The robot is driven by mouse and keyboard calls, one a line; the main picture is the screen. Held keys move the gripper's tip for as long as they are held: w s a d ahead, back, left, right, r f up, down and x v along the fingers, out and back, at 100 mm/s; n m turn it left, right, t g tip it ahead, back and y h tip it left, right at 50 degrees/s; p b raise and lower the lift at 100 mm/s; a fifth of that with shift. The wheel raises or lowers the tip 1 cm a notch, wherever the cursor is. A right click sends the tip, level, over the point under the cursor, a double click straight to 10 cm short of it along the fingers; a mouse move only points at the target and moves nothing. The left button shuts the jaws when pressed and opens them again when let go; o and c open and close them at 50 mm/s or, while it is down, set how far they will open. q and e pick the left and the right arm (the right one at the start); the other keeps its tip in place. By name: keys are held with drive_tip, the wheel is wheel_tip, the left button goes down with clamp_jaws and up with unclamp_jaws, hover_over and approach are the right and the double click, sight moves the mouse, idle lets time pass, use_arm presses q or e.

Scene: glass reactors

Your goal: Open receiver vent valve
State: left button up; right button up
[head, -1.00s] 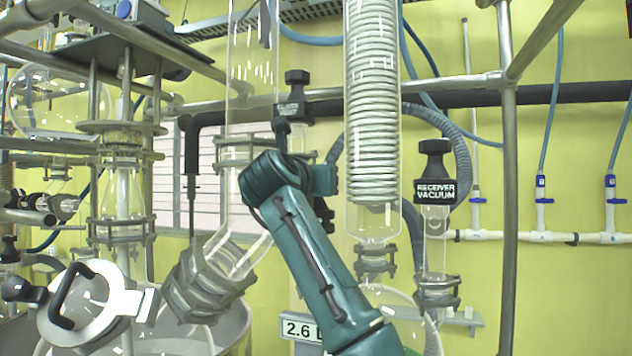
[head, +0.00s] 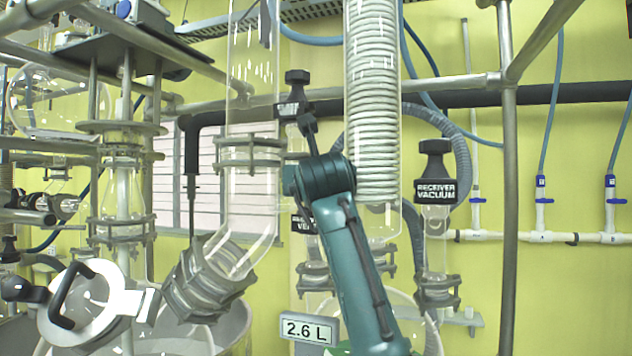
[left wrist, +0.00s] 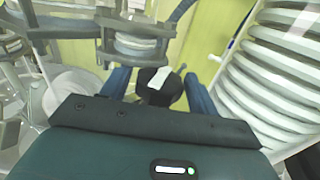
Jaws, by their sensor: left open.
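The receiver vent valve shows in the head view behind my left arm. Part of its black label (head: 303,223) is visible, and its knob is hidden by my arm. My left gripper (left wrist: 157,80) is open in the left wrist view, with a dark finger on each side. A black knob (left wrist: 160,88) with a white patch is between the fingers. Contact is not visible, and I cannot tell for certain which valve it belongs to. In the head view my left wrist hides the fingers. My right gripper is in neither view.
A coiled glass condenser (head: 372,100) stands right of my left arm. The receiver vacuum valve (head: 435,185) stands further right. Another black-knobbed valve (head: 297,80) is above my wrist. A wide glass tube (head: 250,190) is close on the left, and a 2.6 L sign (head: 309,329) is below.

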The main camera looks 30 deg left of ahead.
use_arm(q)
drive_tip(key=shift+m+t+h, duration=0.6)
drive_tip(key=shift+h, duration=0.3)
drive_tip(key=m+t+h, duration=0.1)
drive_tip(key=h, duration=0.1)
drive_tip(key=m+h, duration=0.2)
drive_tip(key=h, duration=0.1)
drive_tip(key=shift+s+a+r+m+t, duration=0.1)
drive_tip(key=shift+a+m+t, duration=0.05)
drive_tip(key=shift+m+t, duration=0.2)
drive_tip(key=m+h, duration=0.1)
drive_tip(key=h, duration=0.1)
drive_tip(key=m+h, duration=0.2)
drive_tip(key=h, duration=0.1)
drive_tip(key=shift+m+t+h, duration=0.25)
drive_tip(key=shift+h, duration=0.05)
drive_tip(key=shift+c, duration=0.2)
